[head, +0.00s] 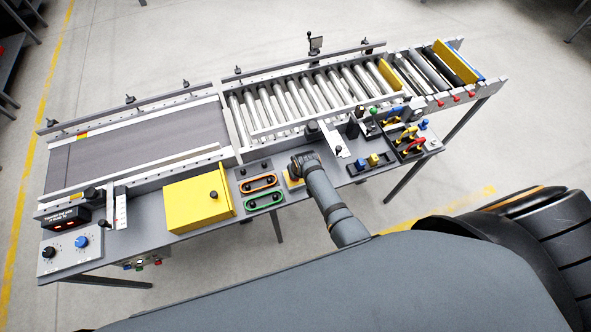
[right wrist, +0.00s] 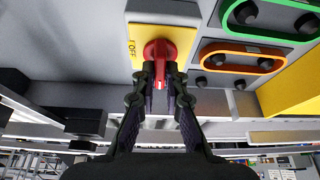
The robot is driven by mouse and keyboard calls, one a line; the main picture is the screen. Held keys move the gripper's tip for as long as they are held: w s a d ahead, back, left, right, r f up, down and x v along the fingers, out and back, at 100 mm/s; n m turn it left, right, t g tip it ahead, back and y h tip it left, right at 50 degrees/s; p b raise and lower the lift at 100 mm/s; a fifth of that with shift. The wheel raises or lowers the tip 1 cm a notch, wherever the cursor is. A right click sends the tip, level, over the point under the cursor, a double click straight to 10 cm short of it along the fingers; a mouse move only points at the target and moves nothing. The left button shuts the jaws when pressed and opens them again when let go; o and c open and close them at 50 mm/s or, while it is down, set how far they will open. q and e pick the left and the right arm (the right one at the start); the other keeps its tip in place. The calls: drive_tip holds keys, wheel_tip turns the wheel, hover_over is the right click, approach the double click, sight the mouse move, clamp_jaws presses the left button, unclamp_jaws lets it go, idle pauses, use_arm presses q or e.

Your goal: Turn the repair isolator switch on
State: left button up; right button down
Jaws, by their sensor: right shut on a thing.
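The isolator switch is a red rotary knob (right wrist: 160,50) on a yellow plate (right wrist: 178,33) in the right wrist view. The lettering "OFF" shows at the plate's left side. My right gripper (right wrist: 160,78) is shut on the knob's handle, one finger on each side. The handle points straight down the picture, toward the gripper's palm. In the head view only a sliver of the yellow plate (head: 291,181) shows beside my right arm; the knob and fingertips are hidden there. My left gripper is not in view.
Left of the switch are an orange-ringed panel (head: 258,183), a green-ringed panel (head: 264,201) and a yellow box (head: 197,201). Blue and yellow parts (head: 373,160) and red-handled parts (head: 412,146) stand to its right. The roller conveyor (head: 300,100) runs behind.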

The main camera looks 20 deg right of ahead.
drive_tip(key=shift+m, duration=0.5)
drive_tip(key=c, duration=1.4)
unclamp_jaws()
